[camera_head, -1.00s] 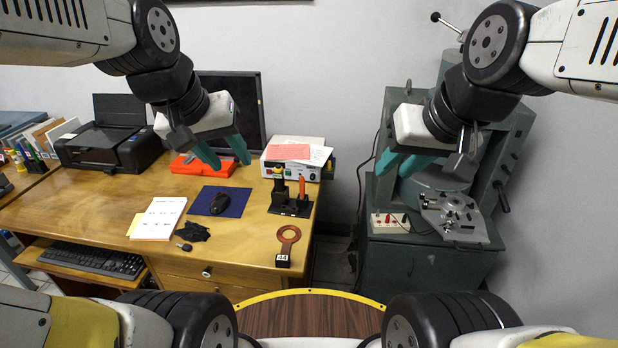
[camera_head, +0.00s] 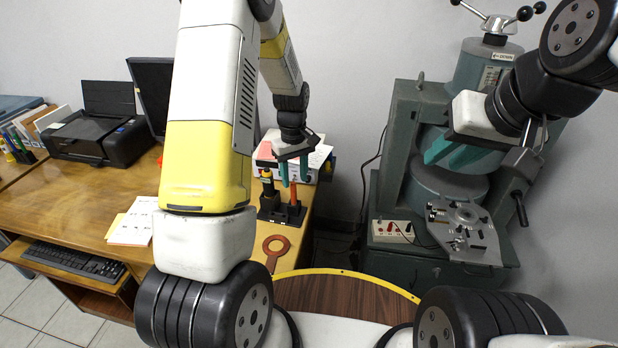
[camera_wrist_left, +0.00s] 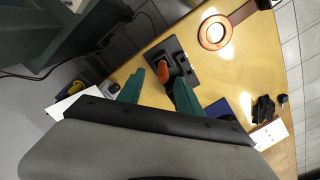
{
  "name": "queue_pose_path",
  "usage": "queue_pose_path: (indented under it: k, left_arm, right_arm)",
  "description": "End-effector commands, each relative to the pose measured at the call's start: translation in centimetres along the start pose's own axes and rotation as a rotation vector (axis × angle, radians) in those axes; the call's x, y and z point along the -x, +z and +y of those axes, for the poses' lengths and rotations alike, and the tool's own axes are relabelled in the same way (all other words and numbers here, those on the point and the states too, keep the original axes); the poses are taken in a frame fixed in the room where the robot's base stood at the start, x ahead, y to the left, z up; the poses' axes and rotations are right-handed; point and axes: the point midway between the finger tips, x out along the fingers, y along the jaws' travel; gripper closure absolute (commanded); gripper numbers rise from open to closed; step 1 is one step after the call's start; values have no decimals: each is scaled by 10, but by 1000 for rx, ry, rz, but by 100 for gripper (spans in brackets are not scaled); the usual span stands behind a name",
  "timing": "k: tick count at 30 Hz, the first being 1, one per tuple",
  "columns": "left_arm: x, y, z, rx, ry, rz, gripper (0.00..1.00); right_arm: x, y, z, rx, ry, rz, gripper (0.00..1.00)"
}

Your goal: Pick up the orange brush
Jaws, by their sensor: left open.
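The orange brush (camera_head: 294,195) stands upright in a black stand (camera_head: 283,214) near the right edge of the wooden desk. My left gripper (camera_head: 294,175) is open and points down just above the brush. In the left wrist view, the brush's orange handle (camera_wrist_left: 163,71) shows between the two teal fingertips (camera_wrist_left: 159,77), with the black stand (camera_wrist_left: 182,66) below it. I cannot tell whether a finger touches it. My right gripper (camera_head: 453,154) is open and empty in front of the green machine.
A copper ring tool (camera_head: 276,246) lies nearer on the desk. A white box with papers (camera_head: 318,158) is behind. The green machine (camera_head: 400,150) stands at right, past a gap.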

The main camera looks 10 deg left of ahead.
Motion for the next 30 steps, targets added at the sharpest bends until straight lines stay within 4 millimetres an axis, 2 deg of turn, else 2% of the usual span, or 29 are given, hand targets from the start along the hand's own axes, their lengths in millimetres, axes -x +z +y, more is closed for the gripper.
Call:
queue_pose_path:
  k: [15, 19, 25, 26, 30]
  left_arm:
    - [-67, 0, -6, -1, -3, -4, 58]
    - [-75, 0, -5, -1, -1, -2, 58]
    - [-75, -1, -5, -1, 0, -1, 58]
    - [-75, -1, -5, -1, 0, -1, 60]
    - [-75, -1, -5, -1, 0, -1, 87]
  right_arm:
    - [0, 0, 0, 0, 0, 0, 70]
    - [0, 0, 0, 0, 0, 0, 70]
    - [0, 0, 0, 0, 0, 0, 70]
    - [0, 0, 0, 0, 0, 0, 70]
    - [0, 0, 0, 0, 0, 0, 70]
